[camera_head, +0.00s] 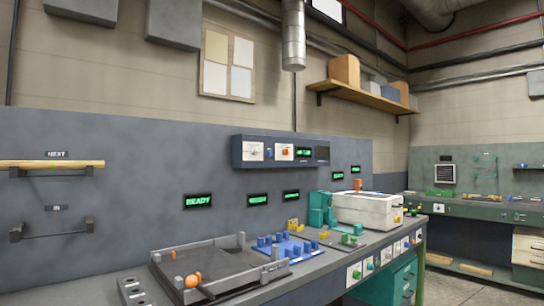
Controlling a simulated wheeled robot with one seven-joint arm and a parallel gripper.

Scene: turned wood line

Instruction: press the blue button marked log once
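A dark control box (241,155) is mounted on the grey wall panel above the bench. It carries a small blue part (269,154) between two white plates, one with an orange knob (285,152). A green-lit display sits to their right. I cannot read any "log" marking, so I cannot tell whether this blue part is the named button. Several small white plates (356,273) with coloured parts line the bench's front edge, also too small to read. My gripper is not in view.
The bench (225,298) holds a dark tray (205,262) with orange balls, blue fixtures (285,246), a teal machine (322,211) and a white box (366,210). A rail with a wooden bar (50,164) sticks out at left. Floor (465,291) shows at lower right.

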